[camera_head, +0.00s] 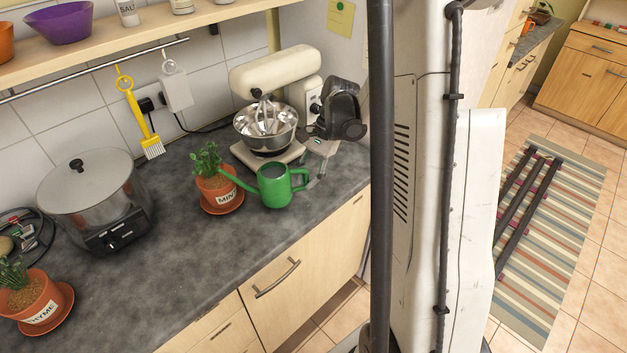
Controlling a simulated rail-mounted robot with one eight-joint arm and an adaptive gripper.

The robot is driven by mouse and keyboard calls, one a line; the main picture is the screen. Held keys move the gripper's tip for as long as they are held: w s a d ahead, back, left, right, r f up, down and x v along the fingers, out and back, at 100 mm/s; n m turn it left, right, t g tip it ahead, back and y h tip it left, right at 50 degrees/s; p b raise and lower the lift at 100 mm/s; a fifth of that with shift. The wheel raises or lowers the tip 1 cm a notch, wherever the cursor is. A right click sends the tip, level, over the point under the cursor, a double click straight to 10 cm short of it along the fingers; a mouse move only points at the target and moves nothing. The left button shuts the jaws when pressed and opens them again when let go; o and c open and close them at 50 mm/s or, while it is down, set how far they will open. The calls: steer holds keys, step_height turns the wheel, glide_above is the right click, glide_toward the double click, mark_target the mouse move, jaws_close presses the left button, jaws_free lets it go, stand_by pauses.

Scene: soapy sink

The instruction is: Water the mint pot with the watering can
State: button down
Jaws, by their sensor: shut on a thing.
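The green watering can (274,187) is upright near the counter's front edge. Its spout points left, with the tip over or beside the mint pot (217,186); I cannot tell which. The mint pot is terracotta, has a "MINT" label and a green plant, and stands on a terracotta saucer (224,209). My gripper (313,180) is at the can's right side, shut on its handle. The gripper's dark body is above and right of the can. I cannot tell whether the can's base touches the counter. No water shows.
A cream stand mixer (276,72) with a steel bowl (265,128) stands close behind the can and gripper. A slow cooker (91,188) and a thyme pot (34,303) are at left. The counter (172,255) is clear between them and the mint pot.

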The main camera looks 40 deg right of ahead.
steer(key=shift+w+a+f, duration=0.1)
steer(key=shift+w+f, duration=0.05)
steer(key=shift+w, duration=0.6)
steer(key=shift+w+r+p, duration=0.15)
steer(key=shift+r+p, duration=0.15)
steer(key=shift+p, duration=0.15)
step_height(320, 180, up, 6)
steer(key=g+h+p, duration=0.1)
steer(key=h+p, duration=0.2)
steer(key=p, duration=0.3)
steer(key=shift+s+d+g+h, duration=0.2)
steer(key=shift+d+g+h, duration=0.1)
steer(key=shift+g, duration=0.1)
steer(key=shift+r, duration=0.15)
steer(key=shift+a+r+m+h+p, duration=0.1)
steer(key=shift+r+m+h+p, duration=0.2)
steer(key=shift+r, duration=0.35)
steer(key=shift+r, duration=0.15)
steer(key=shift+w+a+r+g+h, duration=0.1)
steer(key=shift+a+r+g+h, duration=0.1)
steer(key=shift+r+g+h, duration=0.35)
